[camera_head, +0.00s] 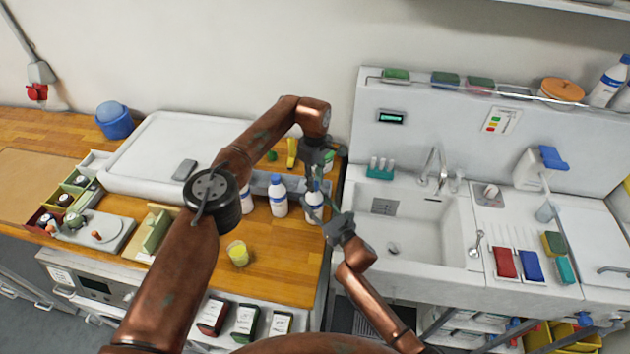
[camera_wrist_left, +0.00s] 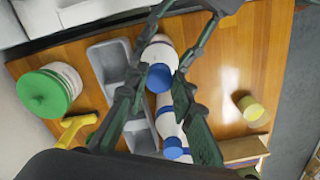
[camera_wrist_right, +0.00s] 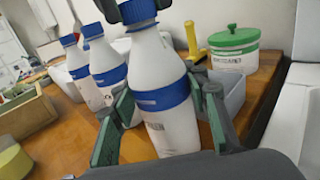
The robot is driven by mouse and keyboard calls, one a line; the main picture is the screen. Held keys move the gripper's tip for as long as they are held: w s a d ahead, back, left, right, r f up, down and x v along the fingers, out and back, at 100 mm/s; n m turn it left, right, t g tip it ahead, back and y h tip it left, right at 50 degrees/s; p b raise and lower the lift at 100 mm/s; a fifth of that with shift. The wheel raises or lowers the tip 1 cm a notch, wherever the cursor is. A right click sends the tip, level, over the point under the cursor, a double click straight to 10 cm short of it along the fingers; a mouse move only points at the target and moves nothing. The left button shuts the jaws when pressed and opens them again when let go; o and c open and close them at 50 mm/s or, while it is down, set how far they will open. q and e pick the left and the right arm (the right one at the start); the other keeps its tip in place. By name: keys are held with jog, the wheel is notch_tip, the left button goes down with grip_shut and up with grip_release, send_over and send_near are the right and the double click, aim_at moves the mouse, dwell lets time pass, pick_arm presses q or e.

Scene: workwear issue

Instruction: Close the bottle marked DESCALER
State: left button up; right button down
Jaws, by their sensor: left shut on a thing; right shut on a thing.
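A white bottle with a blue band (camera_wrist_right: 165,100) stands on the wooden counter; its printed mark is too small to read. My right gripper (camera_head: 335,222) is shut around its body, with fingers on both sides in the right wrist view (camera_wrist_right: 160,130). A blue cap (camera_wrist_right: 137,11) sits at the top of its neck, and it also shows in the left wrist view (camera_wrist_left: 160,77). My left gripper (camera_head: 316,168) is above the bottle, shut on the cap from both sides. I cannot tell how tightly the cap is seated.
Two similar blue-capped bottles stand beside it, one nearer (camera_wrist_right: 107,72) and one farther (camera_wrist_right: 77,65). A grey bin (camera_wrist_right: 234,92), a yellow-handled object (camera_wrist_right: 193,42) and a green-lidded tub (camera_wrist_right: 232,55) are close behind. A yellow cup (camera_head: 238,252) stands in front. The sink (camera_head: 410,225) is right.

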pick_arm(q)
jog(key=m, duration=0.6)
jog(key=shift+a, duration=0.1)
jog(key=m, duration=0.6)
jog(key=o, duration=0.7)
jog(key=shift+r, duration=2.25)
jog(key=shift+c, duration=0.5)
